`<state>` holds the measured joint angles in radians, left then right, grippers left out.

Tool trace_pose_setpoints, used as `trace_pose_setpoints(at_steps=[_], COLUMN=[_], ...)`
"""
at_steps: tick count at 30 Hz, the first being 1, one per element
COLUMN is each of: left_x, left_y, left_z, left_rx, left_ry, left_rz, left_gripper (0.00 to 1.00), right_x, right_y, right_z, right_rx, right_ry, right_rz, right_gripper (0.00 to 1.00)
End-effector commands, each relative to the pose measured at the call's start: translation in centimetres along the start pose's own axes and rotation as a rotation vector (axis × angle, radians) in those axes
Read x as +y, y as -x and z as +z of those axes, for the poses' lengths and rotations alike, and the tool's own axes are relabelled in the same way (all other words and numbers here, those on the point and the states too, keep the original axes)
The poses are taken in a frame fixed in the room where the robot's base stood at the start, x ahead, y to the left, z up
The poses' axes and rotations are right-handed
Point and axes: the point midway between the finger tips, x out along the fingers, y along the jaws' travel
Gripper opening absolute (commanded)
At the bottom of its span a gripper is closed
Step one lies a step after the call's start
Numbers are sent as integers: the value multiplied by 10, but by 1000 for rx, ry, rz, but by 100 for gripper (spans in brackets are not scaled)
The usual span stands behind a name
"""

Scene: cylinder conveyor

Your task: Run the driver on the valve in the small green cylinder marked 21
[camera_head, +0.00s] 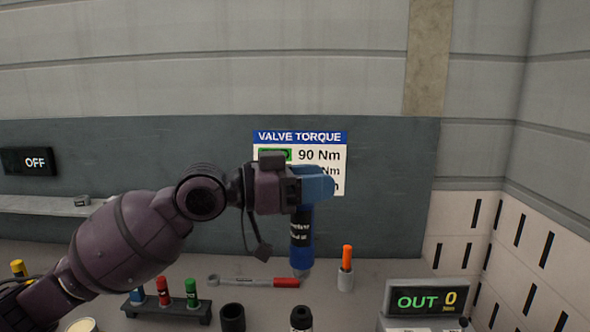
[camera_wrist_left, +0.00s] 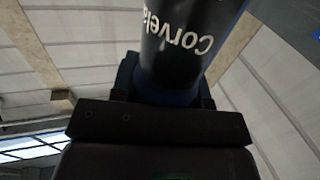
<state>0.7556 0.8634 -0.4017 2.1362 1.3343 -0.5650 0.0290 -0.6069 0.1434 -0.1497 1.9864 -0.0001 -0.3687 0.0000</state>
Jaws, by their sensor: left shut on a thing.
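My left gripper (camera_head: 294,192) is shut on the driver (camera_head: 301,232), a blue and black tool with white lettering. In the left wrist view the driver's black, lettered body (camera_wrist_left: 185,45) rises from between the jaws. At the bottom edge of the head view, below and apart from the driver, is a small dark-topped upright object (camera_head: 301,318), mostly cut off. I cannot tell whether it is a valve. No green cylinder marked 21 can be made out. My right gripper is not in view.
A rack (camera_head: 168,310) holds blue, red and green pieces at left. A dark cup (camera_head: 232,317) stands near the front. A red-handled wrench (camera_head: 286,283) lies behind. An orange stick stands in a grey holder (camera_head: 345,281). A display (camera_head: 427,301) reads OUT 0. A valve torque sign (camera_head: 300,137) hangs behind.

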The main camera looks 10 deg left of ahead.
Motion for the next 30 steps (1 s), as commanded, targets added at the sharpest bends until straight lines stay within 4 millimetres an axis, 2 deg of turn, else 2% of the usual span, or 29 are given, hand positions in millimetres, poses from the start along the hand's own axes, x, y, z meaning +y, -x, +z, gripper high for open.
trace_pose_setpoints(at_steps=[5,11,24,30], left_x=[6,5,5,5], left_y=[0,0,0,0], left_z=[0,9,47,58], left_rx=[5,5,4,4], left_ry=[-3,-2,1,-2], left_rz=[17,16,16,16], left_gripper=[0,0,0,0], right_x=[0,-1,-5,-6], right_y=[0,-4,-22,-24], right_z=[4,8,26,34], right_rx=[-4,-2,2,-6], right_ry=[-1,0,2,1], right_rz=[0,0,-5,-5], right_gripper=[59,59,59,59])
